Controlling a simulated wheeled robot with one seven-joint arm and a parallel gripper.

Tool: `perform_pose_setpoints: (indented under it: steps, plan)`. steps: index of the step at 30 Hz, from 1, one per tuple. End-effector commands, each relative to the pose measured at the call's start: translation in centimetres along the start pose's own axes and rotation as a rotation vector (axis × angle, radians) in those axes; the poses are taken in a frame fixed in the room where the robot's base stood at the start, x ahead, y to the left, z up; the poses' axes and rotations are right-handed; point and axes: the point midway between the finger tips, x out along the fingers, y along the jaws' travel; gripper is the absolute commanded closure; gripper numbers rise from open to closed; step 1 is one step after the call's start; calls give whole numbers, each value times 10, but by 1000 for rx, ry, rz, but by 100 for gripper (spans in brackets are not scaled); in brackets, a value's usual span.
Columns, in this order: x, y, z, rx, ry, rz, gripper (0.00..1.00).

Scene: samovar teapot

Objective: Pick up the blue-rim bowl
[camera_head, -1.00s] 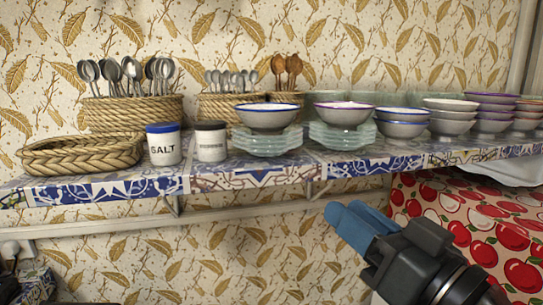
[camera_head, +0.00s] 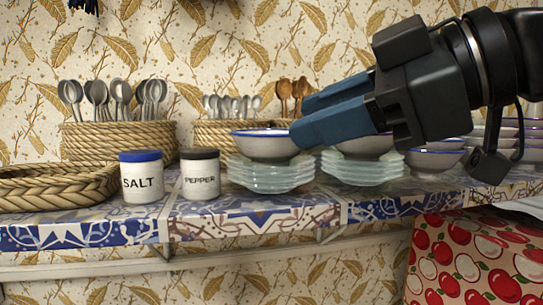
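The blue-rim bowl (camera_head: 264,146) is whitish-grey with a blue rim. It sits upright on a stack of pale glass dishes (camera_head: 270,177) on the tiled shelf. My gripper (camera_head: 300,117) comes in from the upper right. Its two blue fingers point left and are spread apart with nothing between them. The near fingertip overlaps the bowl's right rim in the picture; I cannot tell whether it touches. Another bowl with a blue rim (camera_head: 440,145) shows at the right, partly behind my wrist.
Salt (camera_head: 142,182) and pepper (camera_head: 200,178) jars stand left of the bowl. Rope baskets (camera_head: 118,141) with spoons stand behind. A second dish stack with a bowl (camera_head: 362,147) is close on the right. Red apple-print cloth (camera_head: 470,262) hangs below the shelf.

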Motion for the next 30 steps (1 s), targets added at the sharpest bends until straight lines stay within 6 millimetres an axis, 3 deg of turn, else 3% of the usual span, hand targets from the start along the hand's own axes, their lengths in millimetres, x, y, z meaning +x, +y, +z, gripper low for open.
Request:
perform_pose_setpoints:
  steps: [13,21,28,30]
  plan:
    - [38,0,-2,-5,-6,-5,64]
    - [74,0,-4,-6,-6,-5,64]
    - [77,1,-4,-6,-5,-3,64]
    - [77,1,-4,-6,-5,-3,69]
